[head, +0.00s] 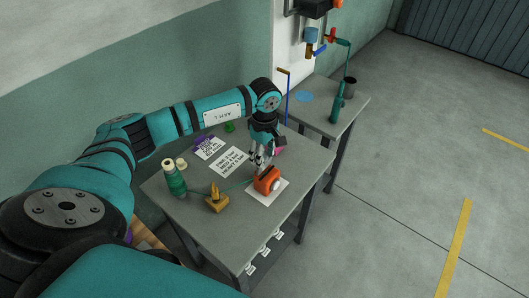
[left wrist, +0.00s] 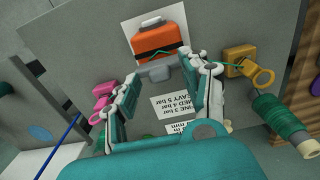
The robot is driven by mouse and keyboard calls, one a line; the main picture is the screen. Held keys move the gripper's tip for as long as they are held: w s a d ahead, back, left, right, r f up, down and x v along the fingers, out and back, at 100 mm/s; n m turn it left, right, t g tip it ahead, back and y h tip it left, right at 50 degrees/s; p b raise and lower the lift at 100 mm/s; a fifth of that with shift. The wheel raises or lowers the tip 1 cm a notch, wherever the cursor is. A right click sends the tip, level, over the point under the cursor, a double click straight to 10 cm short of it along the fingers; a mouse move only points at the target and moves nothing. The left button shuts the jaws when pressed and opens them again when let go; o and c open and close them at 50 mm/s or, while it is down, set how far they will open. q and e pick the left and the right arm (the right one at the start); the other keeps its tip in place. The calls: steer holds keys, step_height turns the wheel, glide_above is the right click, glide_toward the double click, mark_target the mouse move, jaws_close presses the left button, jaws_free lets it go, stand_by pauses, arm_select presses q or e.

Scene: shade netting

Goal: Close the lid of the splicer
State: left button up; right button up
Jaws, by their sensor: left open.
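The orange splicer (head: 267,181) sits on a white sheet near the table's right front edge. In the left wrist view the splicer (left wrist: 160,38) has a dark band across it, with a thin green cord lying over it. A grey tab shows on its near side. I cannot tell clearly how far its lid is raised. My left gripper (head: 261,163) is just behind and above the splicer, pointing down. My right gripper is out of view.
A yellow clamp-like guide (head: 216,200) and a green spool (head: 174,181) stand left of the splicer. Printed cards (head: 228,161) lie behind. A pink object (left wrist: 103,96) is close beside the gripper. A second table (head: 318,114) holds a green bottle-shaped tool (head: 337,104).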

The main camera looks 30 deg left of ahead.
arm_select(q)
steer(key=shift+c, duration=1)
jaws_close()
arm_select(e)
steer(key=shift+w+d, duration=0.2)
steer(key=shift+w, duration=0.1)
